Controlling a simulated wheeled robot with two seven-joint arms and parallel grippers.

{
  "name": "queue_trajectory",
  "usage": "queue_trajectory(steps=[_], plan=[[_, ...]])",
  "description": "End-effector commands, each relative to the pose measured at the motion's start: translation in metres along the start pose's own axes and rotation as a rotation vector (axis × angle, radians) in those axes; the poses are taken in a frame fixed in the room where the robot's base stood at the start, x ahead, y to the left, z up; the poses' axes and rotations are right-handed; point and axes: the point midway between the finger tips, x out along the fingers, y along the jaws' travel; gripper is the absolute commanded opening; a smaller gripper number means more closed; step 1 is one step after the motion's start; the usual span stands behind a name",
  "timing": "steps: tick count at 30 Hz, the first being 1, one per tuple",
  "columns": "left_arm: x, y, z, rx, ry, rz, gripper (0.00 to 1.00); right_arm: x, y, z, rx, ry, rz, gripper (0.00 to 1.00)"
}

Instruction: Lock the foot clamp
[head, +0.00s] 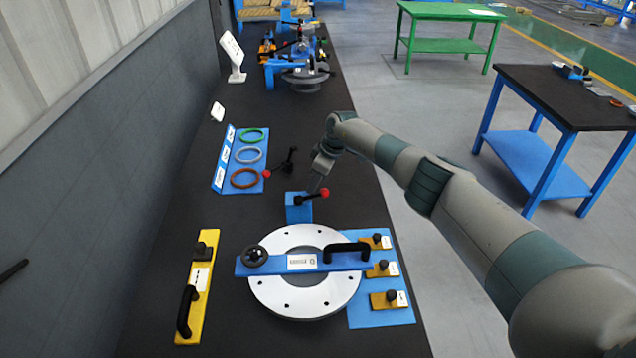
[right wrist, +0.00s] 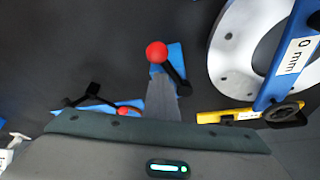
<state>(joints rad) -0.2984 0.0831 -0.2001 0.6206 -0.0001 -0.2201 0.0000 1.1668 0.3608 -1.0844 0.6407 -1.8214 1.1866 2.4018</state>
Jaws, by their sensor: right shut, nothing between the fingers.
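A blue clamp block (head: 298,210) stands at the far edge of the white flanged ring (head: 262,296). Its black lever (head: 308,197) lies low, slanting right to a red knob (head: 324,192). My right gripper (head: 316,186) points down, shut and empty, close beside this lever and knob. In the right wrist view the shut fingers (right wrist: 161,84) reach toward the red knob (right wrist: 157,52) and overlap part of the blue base (right wrist: 176,55); I cannot tell whether they touch the lever. My left gripper is not in view.
A blue bar (head: 340,262) with black handle crosses the ring. A yellow bar (head: 197,300) lies left; a blue plate (head: 380,315) with yellow blocks lies right. A second black lever (head: 287,163) with red knob stands behind. Coloured rings (head: 249,154) sit on a blue rack.

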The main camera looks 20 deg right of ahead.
Motion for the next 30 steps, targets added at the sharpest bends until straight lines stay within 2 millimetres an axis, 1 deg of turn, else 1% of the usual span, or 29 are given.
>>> queue_trajectory(steps=[1,6,24,30], plan=[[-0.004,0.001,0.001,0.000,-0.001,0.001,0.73,-0.001,0.000,0.002,0.002,-0.005,-0.002,0.00],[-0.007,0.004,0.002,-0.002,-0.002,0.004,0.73,0.000,-0.001,0.004,0.003,-0.008,-0.003,0.00],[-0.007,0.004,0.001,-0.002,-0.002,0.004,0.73,0.004,-0.002,0.009,0.004,-0.016,-0.008,0.00],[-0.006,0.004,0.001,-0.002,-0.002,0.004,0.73,0.001,0.003,0.013,0.005,-0.016,-0.006,0.00]])
